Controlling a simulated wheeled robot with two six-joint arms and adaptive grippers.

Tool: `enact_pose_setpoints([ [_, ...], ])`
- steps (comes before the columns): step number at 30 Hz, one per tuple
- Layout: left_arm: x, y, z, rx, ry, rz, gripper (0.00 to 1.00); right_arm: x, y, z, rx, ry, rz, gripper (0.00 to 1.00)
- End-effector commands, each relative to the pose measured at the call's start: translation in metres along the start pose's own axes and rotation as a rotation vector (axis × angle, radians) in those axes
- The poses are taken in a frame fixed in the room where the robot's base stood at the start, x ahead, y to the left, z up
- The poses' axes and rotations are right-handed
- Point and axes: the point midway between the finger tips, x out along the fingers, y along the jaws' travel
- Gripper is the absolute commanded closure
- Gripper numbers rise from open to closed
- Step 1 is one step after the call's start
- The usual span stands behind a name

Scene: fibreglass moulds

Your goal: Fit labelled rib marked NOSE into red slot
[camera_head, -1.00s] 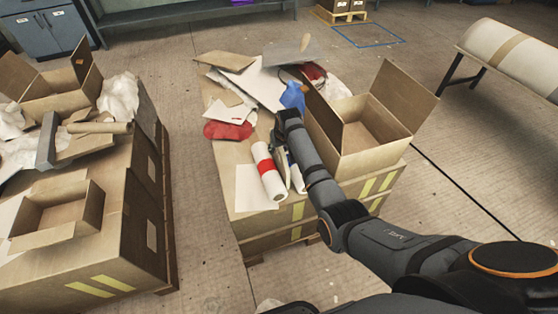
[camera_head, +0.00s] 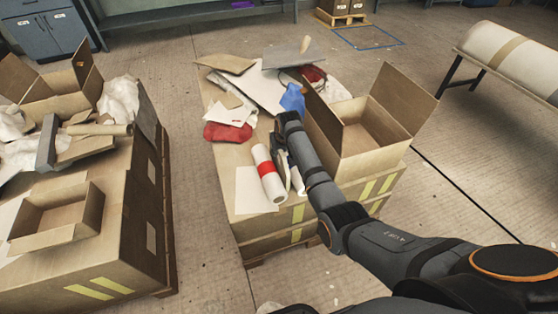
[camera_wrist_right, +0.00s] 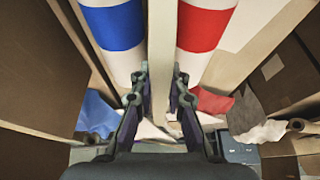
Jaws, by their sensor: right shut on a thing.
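My right gripper (camera_head: 281,148) is low over the middle carton, beside a white roll with a red band (camera_head: 268,172). In the right wrist view its two fingers (camera_wrist_right: 160,92) are shut on a narrow pale strip (camera_wrist_right: 161,55), which may be the rib; no NOSE marking is readable. The strip runs lengthwise between the red-banded roll (camera_wrist_right: 206,28) on the right and a white roll with a blue band (camera_wrist_right: 114,26) on the left. In the head view the arm mostly hides the second roll. I cannot make out a red slot, only the red band. My left gripper is out of view.
An open cardboard box (camera_head: 365,135) stands close right of my right arm. A blue cloth (camera_head: 292,98), a red cloth (camera_head: 228,132) and loose sheets clutter the carton's far half. A white sheet (camera_head: 254,190) lies at its front left. Another loaded carton (camera_head: 110,235) stands left.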

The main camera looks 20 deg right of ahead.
Motion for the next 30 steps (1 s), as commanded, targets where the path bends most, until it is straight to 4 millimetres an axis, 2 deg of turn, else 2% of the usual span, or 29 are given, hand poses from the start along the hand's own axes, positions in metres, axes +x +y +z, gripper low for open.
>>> enact_pose_setpoints([
  [8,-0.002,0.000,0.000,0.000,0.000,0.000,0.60,-0.008,0.000,-0.005,0.000,0.004,0.000,1.00],
  [13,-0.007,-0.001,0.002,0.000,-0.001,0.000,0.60,-0.034,0.000,-0.016,0.000,0.006,0.000,1.00],
  [17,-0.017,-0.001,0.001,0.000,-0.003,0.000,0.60,-0.060,0.002,-0.005,0.001,0.005,0.000,1.00],
  [22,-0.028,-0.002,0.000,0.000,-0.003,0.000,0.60,-0.112,0.007,0.013,0.001,0.005,0.000,1.00],
  [24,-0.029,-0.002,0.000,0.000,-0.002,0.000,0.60,-0.124,0.009,0.030,0.000,0.001,0.001,1.00],
  [30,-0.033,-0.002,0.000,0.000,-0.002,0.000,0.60,-0.157,0.015,0.062,0.000,0.000,0.001,1.00],
])
